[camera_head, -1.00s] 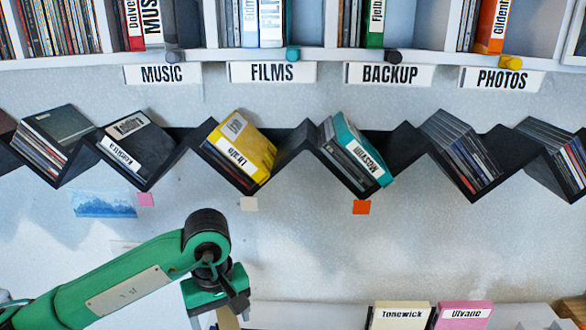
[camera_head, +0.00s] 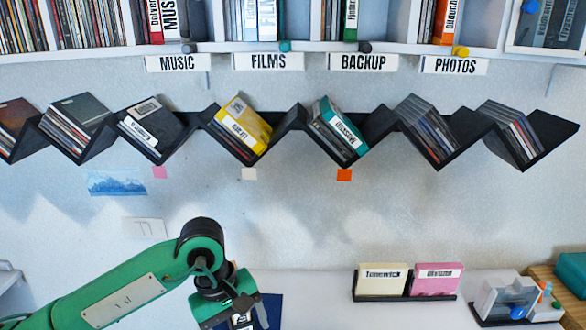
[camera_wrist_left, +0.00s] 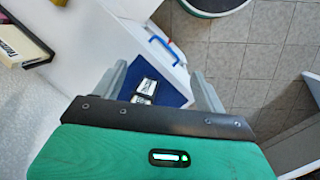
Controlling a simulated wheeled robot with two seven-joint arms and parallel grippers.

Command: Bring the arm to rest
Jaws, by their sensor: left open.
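My left arm, green with dark joints, comes in from the lower left in the head view. Its gripper (camera_head: 249,316) points down at the bottom edge, over a dark blue surface (camera_head: 274,308). In the left wrist view the two grey fingers (camera_wrist_left: 161,75) are wide apart with nothing held between them. Beyond them lies the blue surface (camera_wrist_left: 172,93) with two small black items with white labels (camera_wrist_left: 145,88). Their gap from the fingers is hard to judge. My right gripper is in neither view.
A black zigzag shelf (camera_head: 290,122) holds several cases on the wall, under signs and an upper shelf (camera_head: 300,50). On the white desk (camera_head: 315,300) stand a cream case (camera_head: 382,285) and a pink case (camera_head: 437,285) in a black holder. Tiled floor (camera_wrist_left: 280,50) shows beyond the desk.

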